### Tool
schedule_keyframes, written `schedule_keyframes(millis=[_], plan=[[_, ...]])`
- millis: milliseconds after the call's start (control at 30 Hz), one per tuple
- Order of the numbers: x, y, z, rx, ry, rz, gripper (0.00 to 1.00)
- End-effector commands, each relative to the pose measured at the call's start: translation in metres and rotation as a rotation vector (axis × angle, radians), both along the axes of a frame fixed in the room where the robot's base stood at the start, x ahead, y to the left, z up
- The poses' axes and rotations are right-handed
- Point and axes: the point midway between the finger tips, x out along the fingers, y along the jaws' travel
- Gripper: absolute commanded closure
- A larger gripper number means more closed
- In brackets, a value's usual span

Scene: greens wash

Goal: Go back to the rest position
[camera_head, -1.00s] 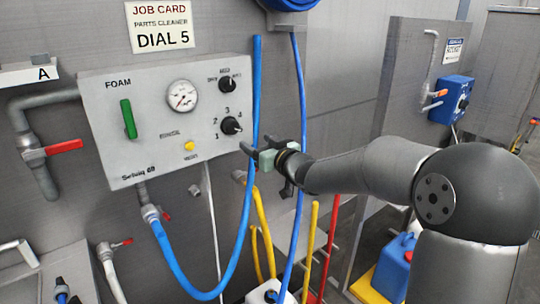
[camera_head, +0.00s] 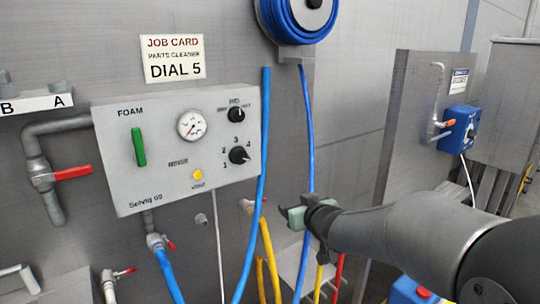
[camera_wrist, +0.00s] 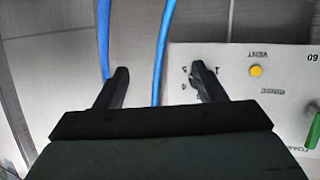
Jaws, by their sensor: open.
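My gripper (camera_head: 288,220) is at the middle right of the head view, to the right of and a little below the grey control panel (camera_head: 165,185). It holds nothing. In the wrist view my gripper (camera_wrist: 163,76) shows two dark fingers spread apart, with a blue hose (camera_wrist: 160,50) seen between them and the panel (camera_wrist: 280,88) behind the right finger. I cannot tell how near the fingers are to the hose.
The panel carries a green handle (camera_head: 139,147), a gauge (camera_head: 191,125), two black knobs (camera_head: 239,155) and a yellow button (camera_head: 197,175). A blue hose reel (camera_head: 290,18) hangs above. A red-handled valve (camera_head: 72,173) is at left.

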Motion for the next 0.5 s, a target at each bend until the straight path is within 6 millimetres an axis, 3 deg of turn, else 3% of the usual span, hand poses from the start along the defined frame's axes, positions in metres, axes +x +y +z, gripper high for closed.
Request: schedule_keyframes(millis=[100,200,400,500], plan=[[-0.063,-0.042,-0.042,-0.131,0.261,-0.196,0.36],[-0.129,-0.068,-0.074,-0.185,0.498,-0.304,0.36],[-0.257,-0.077,-0.116,-0.184,0.926,-0.355,0.36],[-0.3,-0.071,-0.125,-0.162,1.07,-0.332,0.36]])
